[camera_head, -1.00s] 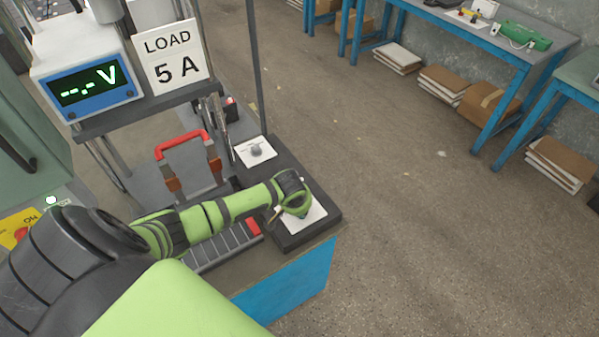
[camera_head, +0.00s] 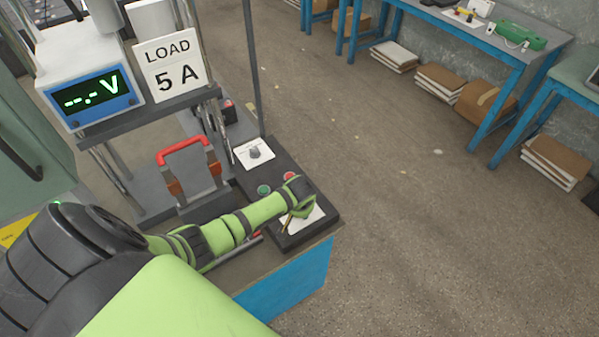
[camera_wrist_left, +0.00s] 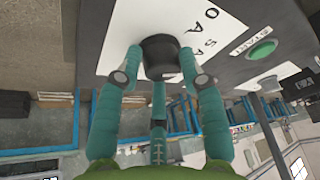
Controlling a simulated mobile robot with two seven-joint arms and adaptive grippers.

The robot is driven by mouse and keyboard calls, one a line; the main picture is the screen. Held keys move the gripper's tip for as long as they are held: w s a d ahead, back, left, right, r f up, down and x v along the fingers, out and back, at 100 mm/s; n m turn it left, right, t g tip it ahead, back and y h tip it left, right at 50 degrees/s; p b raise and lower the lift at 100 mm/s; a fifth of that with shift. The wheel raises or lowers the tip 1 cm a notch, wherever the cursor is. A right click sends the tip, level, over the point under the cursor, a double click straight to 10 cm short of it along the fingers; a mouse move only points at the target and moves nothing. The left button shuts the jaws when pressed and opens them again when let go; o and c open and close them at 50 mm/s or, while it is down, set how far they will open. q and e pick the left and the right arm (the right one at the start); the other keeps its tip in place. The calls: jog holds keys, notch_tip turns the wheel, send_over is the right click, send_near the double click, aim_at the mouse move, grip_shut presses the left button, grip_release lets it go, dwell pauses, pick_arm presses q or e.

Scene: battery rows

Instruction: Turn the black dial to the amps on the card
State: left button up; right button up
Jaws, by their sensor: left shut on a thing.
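The black dial (camera_wrist_left: 160,54) sits on a white plate (camera_wrist_left: 125,35) printed with amp marks, partly out of frame in the left wrist view. My left gripper (camera_wrist_left: 160,72) is shut on the dial, with its fingers around the dial's sides. In the head view my left gripper (camera_head: 302,208) is over the white plate (camera_head: 316,216) on the dark panel and hides the dial. I cannot tell which mark the dial points to. The card (camera_head: 170,65) reads LOAD 5 A. My right gripper is not in view.
A green button (camera_head: 264,189) and a red button (camera_head: 289,176) are beside my left wrist. A grey knob (camera_head: 254,153) is further back on its own plate. A red-handled part (camera_head: 183,150) stands left of the panel. The meter (camera_head: 92,97) shows dashes and V.

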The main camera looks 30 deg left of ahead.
pick_arm(q)
jog(key=shift+w+a+r, duration=0.3)
jog(key=shift+a, duration=0.05)
jog(key=o, duration=1.1)
jog(key=shift+s+f, duration=0.1)
jog(key=shift+f, duration=0.05)
jog(key=shift+s+d, duration=0.1)
jog(key=shift+s+d+r, duration=0.15)
jog(key=shift+d+r, duration=0.05)
jog(key=shift+r, duration=0.3)
jog(key=v, duration=1)
jog(key=shift+s+r, duration=0.2)
jog(key=shift+r, duration=0.15)
